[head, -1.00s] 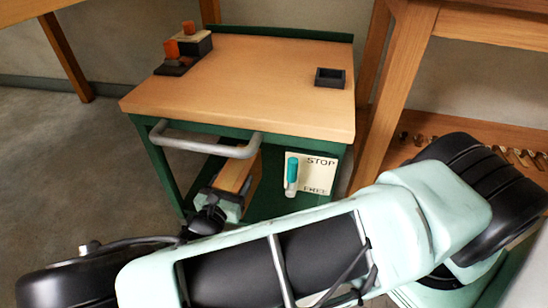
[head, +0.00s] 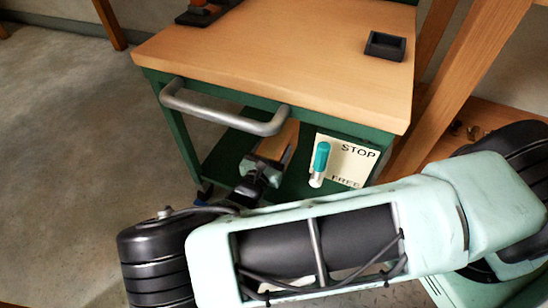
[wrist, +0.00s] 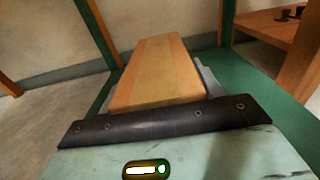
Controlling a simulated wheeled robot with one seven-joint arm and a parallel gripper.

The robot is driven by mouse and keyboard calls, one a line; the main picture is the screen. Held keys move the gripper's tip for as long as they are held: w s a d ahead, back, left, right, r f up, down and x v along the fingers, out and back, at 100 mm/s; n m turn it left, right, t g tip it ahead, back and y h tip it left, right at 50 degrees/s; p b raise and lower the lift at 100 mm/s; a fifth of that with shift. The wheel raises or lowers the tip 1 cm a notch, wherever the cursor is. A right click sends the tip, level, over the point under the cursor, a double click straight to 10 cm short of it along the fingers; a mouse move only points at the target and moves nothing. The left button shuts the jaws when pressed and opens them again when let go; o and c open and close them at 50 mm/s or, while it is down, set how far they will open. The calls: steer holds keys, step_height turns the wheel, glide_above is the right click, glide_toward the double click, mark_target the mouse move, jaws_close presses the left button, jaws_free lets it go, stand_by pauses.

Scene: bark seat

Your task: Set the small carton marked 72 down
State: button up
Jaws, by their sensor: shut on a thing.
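In the head view only a strip of the carton (head: 289,138) shows, below the cart's handle. No 72 mark is visible. The cart (head: 280,62) has a wooden top and a green frame. The carton is at its lower green shelf (head: 232,150). I cannot tell whether its underside touches the shelf.
A grey handle (head: 222,112) juts from the cart's front, just above my gripper. A STOP/FREE plate (head: 352,163) with a teal-tipped lever (head: 319,163) is to the right. A small black tray (head: 385,46) sits on top. Wooden legs stand right; floor is clear left.

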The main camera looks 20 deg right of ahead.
steer(key=shift+f+b, duration=0.3)
steer(key=shift+f, duration=0.8)
steer(key=shift+f, duration=0.15)
steer(key=o, duration=1.2)
steer(key=shift+s+a+r, duration=0.2)
steer(key=shift+a, duration=0.1)
steer(key=p+v, duration=0.3)
steer(key=v, duration=0.8)
steer(key=shift+s+a+p, duration=0.1)
steer(key=shift+s+p, duration=0.1)
steer(key=shift+p, duration=0.1)
